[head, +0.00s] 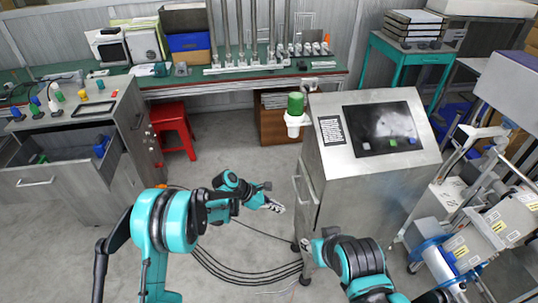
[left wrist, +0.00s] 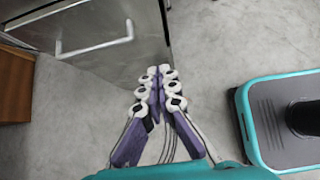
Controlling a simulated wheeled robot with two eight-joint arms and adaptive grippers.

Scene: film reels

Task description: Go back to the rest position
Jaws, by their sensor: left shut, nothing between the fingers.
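My left gripper (head: 274,205) is in front of me over the floor, left of the metal cabinet with the dark screen. In the left wrist view its white and purple fingers (left wrist: 160,90) lie together with nothing between them, pointing past the cabinet's lower edge. My right gripper (head: 314,246) is low in front of the same cabinet, partly hidden by its own arm. Whether its fingers are open or shut cannot be made out. Neither gripper visibly touches anything.
The metal cabinet (head: 345,185) holds a dark screen with coloured blocks, and a green-topped bottle (head: 296,103) in a side holder. A drawer unit with an open drawer (head: 75,165) stands left. A red stool (head: 174,130) is behind. Reel machinery (head: 490,235) stands right. Floor between is clear except cables.

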